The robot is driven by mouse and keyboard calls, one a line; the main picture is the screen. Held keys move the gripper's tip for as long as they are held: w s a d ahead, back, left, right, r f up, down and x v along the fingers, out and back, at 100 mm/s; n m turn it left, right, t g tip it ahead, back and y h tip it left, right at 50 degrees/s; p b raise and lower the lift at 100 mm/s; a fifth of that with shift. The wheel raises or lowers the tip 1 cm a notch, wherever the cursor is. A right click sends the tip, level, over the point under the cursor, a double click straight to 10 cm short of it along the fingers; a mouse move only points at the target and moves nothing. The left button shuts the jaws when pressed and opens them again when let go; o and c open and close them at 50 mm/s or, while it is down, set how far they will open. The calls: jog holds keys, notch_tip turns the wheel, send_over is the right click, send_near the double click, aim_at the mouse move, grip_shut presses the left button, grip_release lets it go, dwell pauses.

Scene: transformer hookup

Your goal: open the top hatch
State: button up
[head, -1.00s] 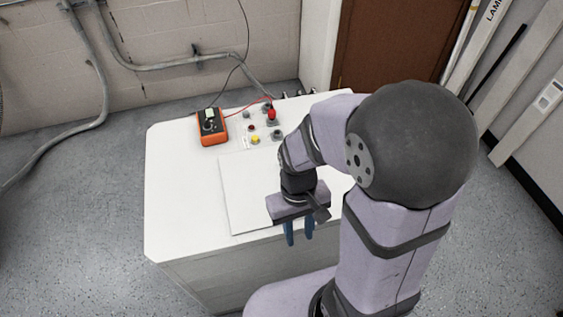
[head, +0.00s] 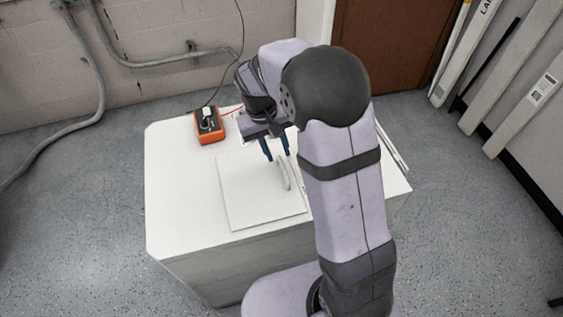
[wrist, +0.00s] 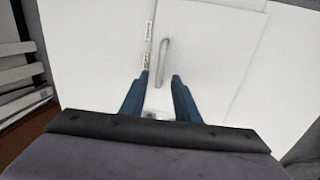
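The top hatch (head: 250,195) is a flat white square panel on the white cabinet, lying level in the head view. A pale bar handle (head: 285,172) stands near its right edge. The handle also shows upright in the wrist view (wrist: 162,45), just ahead of the fingertips and roughly in line with the gap. My gripper (head: 277,158) has two blue fingers pointing down near the handle's far end.
An orange meter (head: 210,126) with leads sits at the cabinet's back left. My arm hides most of the terminals behind the hatch. The cabinet top (head: 175,200) left of the hatch is clear. Long pale panels (head: 515,75) lean at the right wall.

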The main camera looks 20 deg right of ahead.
aim_at(283, 168)
jog(key=shift+d+f+p, duration=0.2)
jog(key=shift+f+p, duration=0.1)
jog(key=shift+f, duration=0.8)
jog(key=shift+d+f+p, duration=0.25)
jog(key=shift+f+p, duration=0.05)
jog(key=shift+f, duration=0.85)
jog(key=shift+d+f+p, duration=0.2)
jog(key=shift+f+p, duration=0.1)
jog(key=shift+f, duration=0.8)
grip_shut()
